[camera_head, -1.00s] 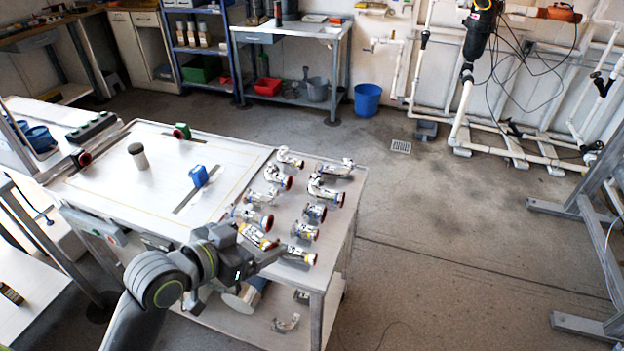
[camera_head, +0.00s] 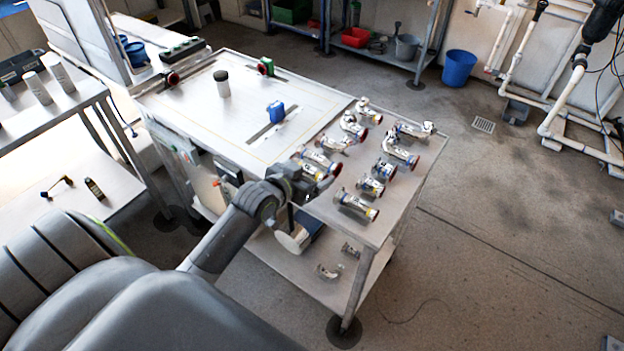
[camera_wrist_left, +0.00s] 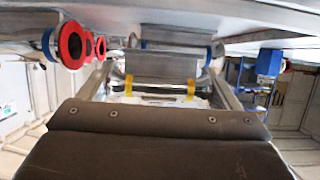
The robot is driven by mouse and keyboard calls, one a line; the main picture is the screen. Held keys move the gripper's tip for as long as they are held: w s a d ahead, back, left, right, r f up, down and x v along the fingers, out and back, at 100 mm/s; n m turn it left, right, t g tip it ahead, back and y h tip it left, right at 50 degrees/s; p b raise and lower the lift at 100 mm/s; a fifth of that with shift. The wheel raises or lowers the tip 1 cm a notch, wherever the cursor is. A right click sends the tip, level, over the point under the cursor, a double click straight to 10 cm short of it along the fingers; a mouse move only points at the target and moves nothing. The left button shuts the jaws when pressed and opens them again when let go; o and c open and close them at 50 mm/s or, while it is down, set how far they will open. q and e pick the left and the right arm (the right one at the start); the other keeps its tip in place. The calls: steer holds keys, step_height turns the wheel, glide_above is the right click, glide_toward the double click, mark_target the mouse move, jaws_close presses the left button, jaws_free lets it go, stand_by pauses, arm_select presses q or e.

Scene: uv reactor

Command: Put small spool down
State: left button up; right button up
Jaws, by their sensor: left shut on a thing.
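My left gripper (camera_head: 306,188) is at the front edge of the bench, beside the front-left pipe pieces. It is shut on a small spool (camera_head: 320,173), a short metal pipe piece with a red end, mostly hidden by the gripper. In the left wrist view the spool (camera_wrist_left: 155,88) lies across between the fingers, with two yellow bands and a pale label. Whether it touches the bench top cannot be told. Other pipe pieces with red ends, such as a front spool (camera_head: 357,205), lie in rows on the bench's right part. My right gripper is not in view.
The bench (camera_head: 190,110) carries a grey cylinder (camera_head: 222,84) and a blue block (camera_head: 276,111) on its left part. Its lower shelf (camera_head: 300,262) holds a few fittings. A side table (camera_head: 30,125) stands at left. Open floor lies to the right.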

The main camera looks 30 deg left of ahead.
arm_select(q)
steer(key=shift+f, duration=1.5)
steer(key=shift+f, duration=0.15)
steer(key=o, duration=0.9)
steer(key=shift+o, duration=0.2)
steer(key=shift+r, duration=0.2)
steer(key=v, duration=1.2)
